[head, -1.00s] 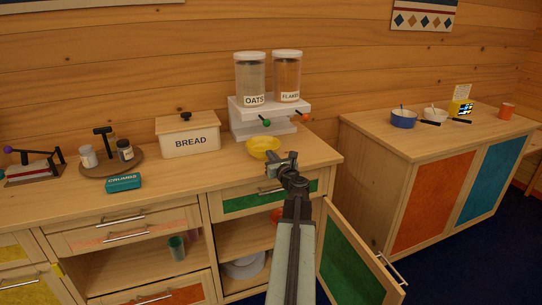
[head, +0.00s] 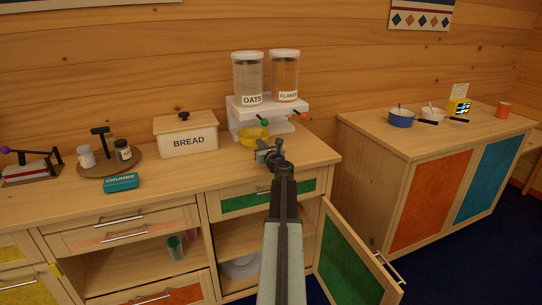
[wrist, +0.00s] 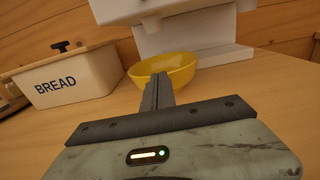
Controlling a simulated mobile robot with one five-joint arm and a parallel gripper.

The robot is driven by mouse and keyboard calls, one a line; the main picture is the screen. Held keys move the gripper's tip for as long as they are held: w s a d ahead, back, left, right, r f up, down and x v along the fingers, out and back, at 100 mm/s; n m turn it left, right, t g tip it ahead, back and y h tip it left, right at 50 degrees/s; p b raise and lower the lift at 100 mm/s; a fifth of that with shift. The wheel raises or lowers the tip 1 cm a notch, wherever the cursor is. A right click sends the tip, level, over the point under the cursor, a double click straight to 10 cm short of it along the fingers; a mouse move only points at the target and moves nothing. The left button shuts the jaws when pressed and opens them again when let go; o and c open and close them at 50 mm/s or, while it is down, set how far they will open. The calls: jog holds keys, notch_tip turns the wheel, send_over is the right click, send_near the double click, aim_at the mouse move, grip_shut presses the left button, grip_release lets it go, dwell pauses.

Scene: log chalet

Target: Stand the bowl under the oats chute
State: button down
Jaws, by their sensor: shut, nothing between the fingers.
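The yellow bowl (head: 254,135) stands upright on the counter, at the front of the white dispenser (head: 266,106), below its left side. The oats jar (head: 248,76) is on that left side, with a green-knobbed lever (head: 264,122) below it. My gripper (head: 265,148) is shut and empty, at the bowl's near right side. In the wrist view the shut fingers (wrist: 157,92) point at the bowl (wrist: 176,66) and overlap its near wall; I cannot tell if they touch. The dispenser's overhang (wrist: 165,12) is above and behind the bowl.
The bread box (head: 187,136) stands left of the bowl. A flakes jar (head: 285,74) and red-knobbed lever (head: 304,116) are on the dispenser's right. A green cabinet door (head: 350,262) hangs open below. The counter's right front is clear.

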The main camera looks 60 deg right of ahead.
jog(key=v, duration=1.4)
jog(key=shift+s, duration=0.1)
